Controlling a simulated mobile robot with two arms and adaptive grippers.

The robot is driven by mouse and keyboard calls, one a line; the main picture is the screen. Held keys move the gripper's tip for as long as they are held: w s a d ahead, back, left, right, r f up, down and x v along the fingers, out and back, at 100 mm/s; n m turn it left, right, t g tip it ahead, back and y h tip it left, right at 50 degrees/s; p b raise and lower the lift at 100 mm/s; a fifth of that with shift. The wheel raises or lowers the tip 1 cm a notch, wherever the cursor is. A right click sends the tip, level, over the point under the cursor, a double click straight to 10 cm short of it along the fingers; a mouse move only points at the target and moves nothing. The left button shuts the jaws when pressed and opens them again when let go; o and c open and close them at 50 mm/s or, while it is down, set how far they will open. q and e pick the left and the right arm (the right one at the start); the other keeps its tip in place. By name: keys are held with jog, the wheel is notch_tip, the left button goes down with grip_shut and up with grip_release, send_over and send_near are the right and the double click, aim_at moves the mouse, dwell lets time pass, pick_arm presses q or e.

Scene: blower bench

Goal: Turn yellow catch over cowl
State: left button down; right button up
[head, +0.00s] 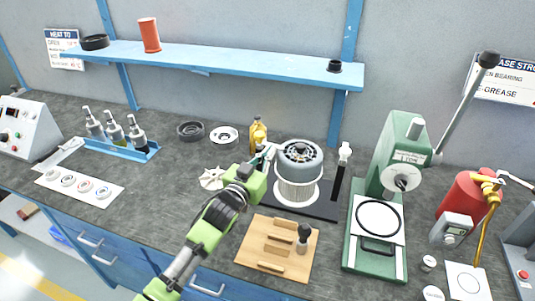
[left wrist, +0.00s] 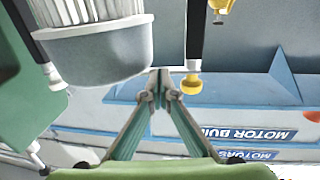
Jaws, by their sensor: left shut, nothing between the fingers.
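The motor housing with its grey cowl (head: 299,153) stands upright on a black base plate. The cowl (left wrist: 95,50) also fills the upper left of the left wrist view. A yellow knob (left wrist: 190,84), likely the catch, sits at the end of a black bar in the left wrist view, just right of my fingertips. My left gripper (head: 264,158) is at the left side of the cowl, shut and empty. Its tips (left wrist: 160,74) appear apart from the knob. My right gripper is not in view.
A black post with a white top (head: 344,152) stands right of the cowl. A wooden board (head: 260,256) lies in front, a green press (head: 400,150) at right. A blue shelf (head: 220,60) hangs above.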

pick_arm(q)
jog(key=shift+w+d+r, duration=0.25)
jog(key=shift+r, duration=0.05)
jog(key=shift+s+a, duration=0.1)
